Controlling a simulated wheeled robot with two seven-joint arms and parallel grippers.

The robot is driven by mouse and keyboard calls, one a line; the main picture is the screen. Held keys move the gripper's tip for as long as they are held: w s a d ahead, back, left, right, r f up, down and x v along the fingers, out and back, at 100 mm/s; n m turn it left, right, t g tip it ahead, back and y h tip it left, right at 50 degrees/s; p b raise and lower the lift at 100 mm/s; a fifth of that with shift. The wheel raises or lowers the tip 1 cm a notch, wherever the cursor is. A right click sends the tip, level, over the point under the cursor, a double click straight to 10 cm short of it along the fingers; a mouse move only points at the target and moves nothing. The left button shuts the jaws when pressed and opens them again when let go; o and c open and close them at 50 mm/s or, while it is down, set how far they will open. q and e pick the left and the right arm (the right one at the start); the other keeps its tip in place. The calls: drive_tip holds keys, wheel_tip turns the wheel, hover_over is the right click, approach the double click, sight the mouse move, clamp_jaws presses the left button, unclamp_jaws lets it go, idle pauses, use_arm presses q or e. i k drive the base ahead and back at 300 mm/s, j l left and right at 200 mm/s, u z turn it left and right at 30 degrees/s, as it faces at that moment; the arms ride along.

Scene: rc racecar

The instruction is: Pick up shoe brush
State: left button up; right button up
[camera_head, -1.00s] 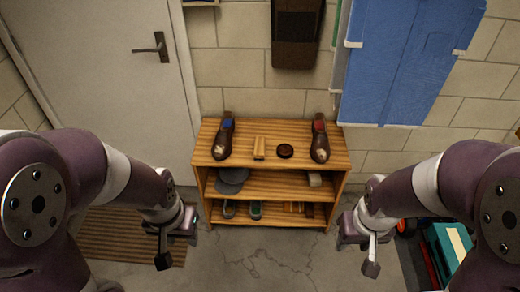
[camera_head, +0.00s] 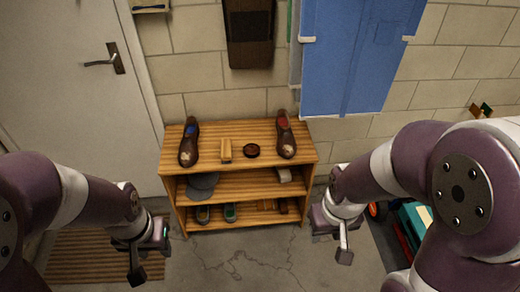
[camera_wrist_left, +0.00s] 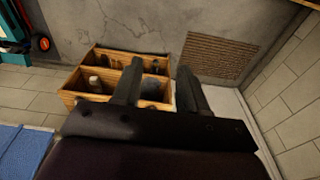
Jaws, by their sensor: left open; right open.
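A pale wooden piece (camera_head: 225,150), which looks like the shoe brush, lies on the top of the wooden shelf (camera_head: 262,186), between two brown shoes. Its bristles cannot be made out. My left gripper (camera_head: 140,263) is open and empty, low and to the left of the shelf in the head view. In the left wrist view its two dark fingers (camera_wrist_left: 160,82) stand apart with the shelf beyond them. My right gripper (camera_head: 343,248) is open and empty, low and to the right of the shelf. Both are well apart from the brush.
A brown shoe (camera_head: 189,143) stands left and another (camera_head: 285,136) right, with a round dark tin (camera_head: 251,150) beside the brush. Lower shelves hold a grey cap (camera_head: 203,185), a pale block (camera_head: 284,174) and more shoes. A door (camera_head: 85,100) is left; boxes (camera_head: 415,222) are right.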

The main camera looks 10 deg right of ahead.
sight(226, 151)
drive_tip(key=i+l, duration=0.15)
drive_tip(key=i, duration=0.4)
drive_tip(key=i+l, duration=0.2)
drive_tip(key=i, duration=0.35)
drive_tip(key=i+l, duration=0.15)
drive_tip(key=i, duration=0.35)
drive_tip(key=u, duration=0.05)
